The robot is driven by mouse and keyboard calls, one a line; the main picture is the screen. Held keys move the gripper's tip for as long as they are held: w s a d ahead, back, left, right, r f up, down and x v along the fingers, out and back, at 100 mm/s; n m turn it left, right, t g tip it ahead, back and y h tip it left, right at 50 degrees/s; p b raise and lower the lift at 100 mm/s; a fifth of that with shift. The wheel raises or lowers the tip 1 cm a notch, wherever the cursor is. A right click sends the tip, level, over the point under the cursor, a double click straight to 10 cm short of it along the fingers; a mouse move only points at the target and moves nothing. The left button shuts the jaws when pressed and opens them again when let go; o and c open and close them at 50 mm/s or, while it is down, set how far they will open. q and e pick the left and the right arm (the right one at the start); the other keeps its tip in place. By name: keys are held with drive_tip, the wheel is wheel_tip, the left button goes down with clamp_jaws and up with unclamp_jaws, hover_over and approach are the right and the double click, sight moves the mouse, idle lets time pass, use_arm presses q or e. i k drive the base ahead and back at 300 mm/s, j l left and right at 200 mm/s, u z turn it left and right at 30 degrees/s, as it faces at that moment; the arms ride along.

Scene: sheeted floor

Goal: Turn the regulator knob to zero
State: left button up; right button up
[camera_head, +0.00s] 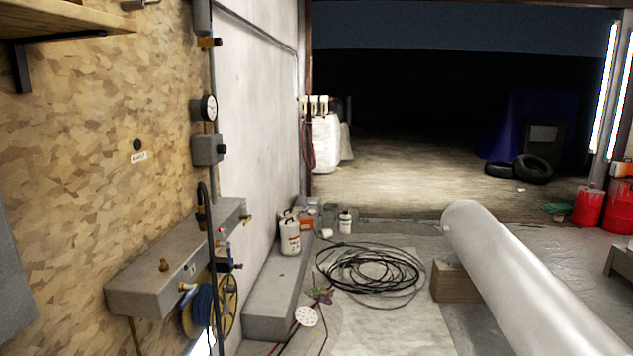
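A round pressure gauge (209,107) with a white face is mounted on the left wall. Below it is a grey box-shaped regulator body (204,149) with a small dark knob (222,149) on its right side. The knob's setting cannot be read from here. A separate black round knob or button (137,144) sits on the wood-panel wall above a small white label (138,157) whose text is too small to read. Neither of my grippers is in view.
A grey wall shelf (150,283) with brass fittings and a hose reel (228,308) juts out below the gauge. Coiled black cable (365,270) lies on the sheeted floor. A large pale cylinder (520,275) crosses the right foreground. Red drums (588,207) stand far right.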

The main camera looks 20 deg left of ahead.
sight(220, 149)
drive_tip(key=i+u, duration=0.1)
drive_tip(key=i, duration=0.45)
drive_tip(key=i+l+u, duration=0.1)
drive_tip(key=i, duration=0.45)
drive_tip(key=i+l+u, duration=0.15)
drive_tip(key=i, duration=0.4)
